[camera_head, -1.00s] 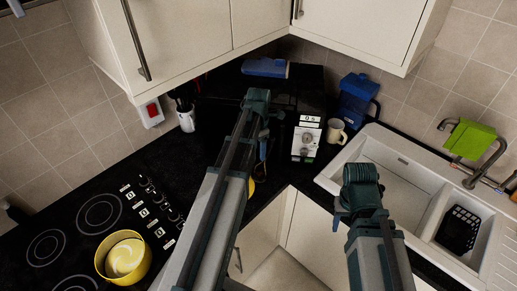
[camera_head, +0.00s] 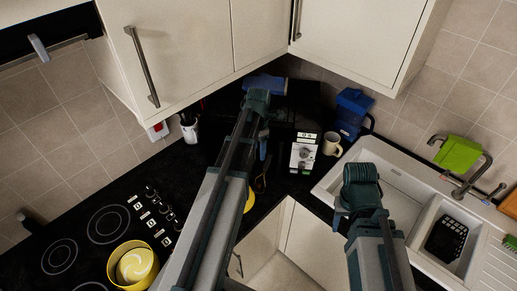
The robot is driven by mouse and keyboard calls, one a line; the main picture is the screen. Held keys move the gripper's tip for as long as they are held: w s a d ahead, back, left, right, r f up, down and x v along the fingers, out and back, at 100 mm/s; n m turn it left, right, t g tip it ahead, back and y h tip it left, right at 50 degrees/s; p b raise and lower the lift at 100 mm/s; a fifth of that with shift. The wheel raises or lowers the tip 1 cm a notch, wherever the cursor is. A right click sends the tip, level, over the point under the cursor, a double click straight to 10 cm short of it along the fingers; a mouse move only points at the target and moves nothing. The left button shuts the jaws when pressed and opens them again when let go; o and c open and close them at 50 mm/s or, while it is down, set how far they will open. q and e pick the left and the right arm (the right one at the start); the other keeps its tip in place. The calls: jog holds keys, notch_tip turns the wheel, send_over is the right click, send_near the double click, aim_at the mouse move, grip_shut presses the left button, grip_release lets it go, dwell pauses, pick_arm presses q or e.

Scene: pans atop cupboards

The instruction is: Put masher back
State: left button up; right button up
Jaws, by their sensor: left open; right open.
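I cannot pick out a masher for certain. A white utensil holder (camera_head: 189,129) with dark utensils stands at the back of the black counter, left of my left arm. My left gripper (camera_head: 262,158) hangs over the corner counter in front of the dark appliance; its fingers are small and partly hidden, and I see nothing held. A dark thin shape (camera_head: 260,182) shows just below it, too unclear to name. My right gripper (camera_head: 343,216) is over the front edge of the sink, mostly hidden by its own wrist, with nothing seen in it.
A yellow pot (camera_head: 133,266) sits on the black hob (camera_head: 58,257). Another yellow item (camera_head: 249,200) is partly hidden behind my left arm. A mug (camera_head: 332,144) and blue container (camera_head: 352,110) stand by the sink (camera_head: 405,185). Wall cupboards (camera_head: 190,45) hang above.

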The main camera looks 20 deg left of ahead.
pick_arm(q)
notch_tip(320, 180, up, 5)
jog(key=p, duration=0.3)
jog(key=s+d+m, duration=0.8)
jog(key=d+m, duration=0.3)
jog(key=m, duration=0.5)
jog(key=s+d+m+y, duration=0.1)
jog(key=s+d+m, duration=0.8)
jog(key=m, duration=0.7)
jog(key=d, duration=0.3)
jog(key=shift+s+d+f, duration=0.15)
jog(key=shift+s+f, duration=0.05)
notch_tip(320, 180, down, 22)
jog(key=b, duration=2.1)
jog(key=shift+r, duration=0.15)
